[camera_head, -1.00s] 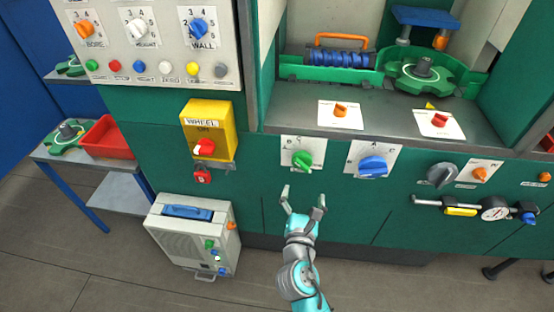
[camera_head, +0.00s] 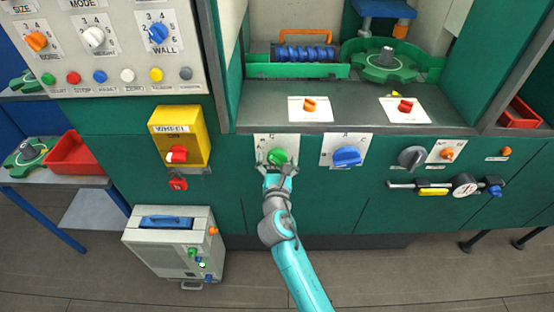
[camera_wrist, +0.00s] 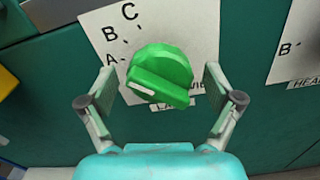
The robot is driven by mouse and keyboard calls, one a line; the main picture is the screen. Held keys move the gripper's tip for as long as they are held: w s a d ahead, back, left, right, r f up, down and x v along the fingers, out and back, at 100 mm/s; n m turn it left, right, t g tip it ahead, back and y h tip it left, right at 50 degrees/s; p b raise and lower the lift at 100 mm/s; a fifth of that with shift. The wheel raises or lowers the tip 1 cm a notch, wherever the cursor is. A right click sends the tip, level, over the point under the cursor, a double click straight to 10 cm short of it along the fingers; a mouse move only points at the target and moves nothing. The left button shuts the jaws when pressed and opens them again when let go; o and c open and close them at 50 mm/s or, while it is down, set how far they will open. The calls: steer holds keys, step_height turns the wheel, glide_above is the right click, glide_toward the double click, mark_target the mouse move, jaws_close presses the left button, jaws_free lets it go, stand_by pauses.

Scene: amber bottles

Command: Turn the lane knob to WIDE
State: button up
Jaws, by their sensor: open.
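The green lane knob (camera_wrist: 160,75) sits on a white plate (camera_wrist: 190,25) on the green machine front. The plate carries the letters A, B and C at upper left. A partly hidden word shows at the knob's lower right, and the label below it is partly covered. The knob's white mark is at its left end, pointing left, a little below A. In the head view the green knob (camera_head: 278,156) is just beyond my gripper (camera_head: 277,168). My gripper (camera_wrist: 160,88) is open, with one finger on each side of the knob and visible gaps between.
A blue knob (camera_head: 346,156) on its own plate is to the right. A yellow box with a red switch (camera_head: 177,155) and a red padlock (camera_head: 178,183) are to the left. A grey case (camera_head: 160,245) stands on the floor at lower left. Green panel surrounds the plate.

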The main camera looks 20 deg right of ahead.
steer(key=c, duration=1.1)
steer(key=shift+c, duration=0.2)
